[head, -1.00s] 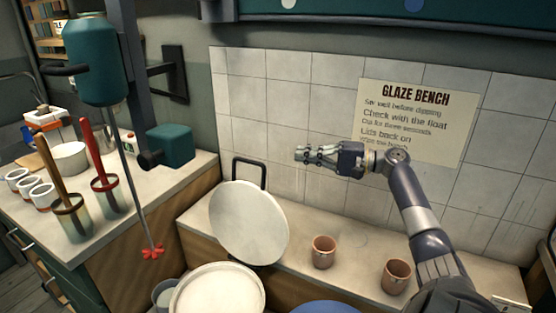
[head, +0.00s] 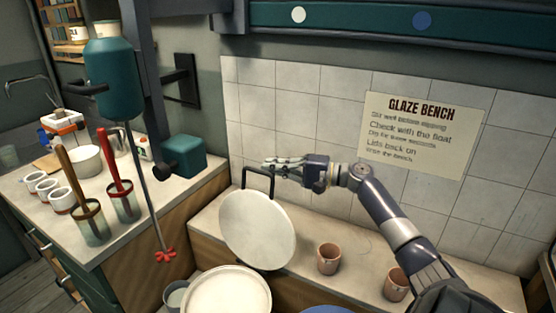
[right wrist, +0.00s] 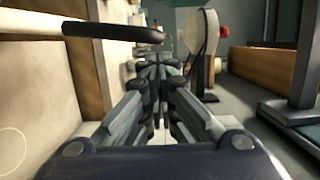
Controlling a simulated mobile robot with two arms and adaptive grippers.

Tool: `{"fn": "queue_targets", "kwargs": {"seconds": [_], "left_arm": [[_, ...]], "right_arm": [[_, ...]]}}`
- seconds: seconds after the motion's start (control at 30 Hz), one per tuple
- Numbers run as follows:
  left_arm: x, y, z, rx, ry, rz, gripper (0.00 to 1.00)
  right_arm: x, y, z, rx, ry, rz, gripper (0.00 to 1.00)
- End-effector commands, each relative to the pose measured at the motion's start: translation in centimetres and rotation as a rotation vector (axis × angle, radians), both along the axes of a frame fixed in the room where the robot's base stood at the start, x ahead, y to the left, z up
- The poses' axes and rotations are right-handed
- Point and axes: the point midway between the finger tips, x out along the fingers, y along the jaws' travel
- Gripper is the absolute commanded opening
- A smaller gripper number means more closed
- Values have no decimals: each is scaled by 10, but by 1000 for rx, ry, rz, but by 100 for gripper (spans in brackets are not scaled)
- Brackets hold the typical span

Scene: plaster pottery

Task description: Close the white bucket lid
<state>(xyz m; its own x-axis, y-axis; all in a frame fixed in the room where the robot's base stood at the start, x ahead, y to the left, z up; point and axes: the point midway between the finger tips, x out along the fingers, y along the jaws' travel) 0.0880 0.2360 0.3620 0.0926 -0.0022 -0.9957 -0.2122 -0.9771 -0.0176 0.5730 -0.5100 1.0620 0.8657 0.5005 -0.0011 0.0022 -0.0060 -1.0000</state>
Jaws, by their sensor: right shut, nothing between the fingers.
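The white bucket (head: 228,293) stands at the bottom of the head view, cut off by the frame edge. Its round white lid (head: 258,231) stands tilted up behind it, with a dark loop handle (head: 244,181) at the lid's top edge. My right gripper (head: 268,163) is shut and empty, pointing left. Its fingertips are at the top of the handle in the head view; I cannot tell whether they touch it. My left gripper is not in view.
Two clay cups (head: 328,258) stand on the bench right of the lid. A tiled wall (head: 300,120) rises close behind. A hanging mixer (head: 110,75) and a counter with brush pots (head: 122,204) are on the left. Part of a blue thing (head: 325,309) shows at the bottom.

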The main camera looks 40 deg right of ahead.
Motion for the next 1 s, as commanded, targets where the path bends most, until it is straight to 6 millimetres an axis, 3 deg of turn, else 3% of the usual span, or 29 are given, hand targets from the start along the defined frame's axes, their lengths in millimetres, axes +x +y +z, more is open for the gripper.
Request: {"fn": "queue_targets", "kwargs": {"seconds": [0.57,0.77,1.0], "left_arm": [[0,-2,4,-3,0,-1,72],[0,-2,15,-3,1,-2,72],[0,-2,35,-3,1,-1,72]], "right_arm": [[-3,8,2,-16,-5,1,0],[-9,31,10,-83,-25,3,0],[-25,84,19,-239,-71,4,0]]}}
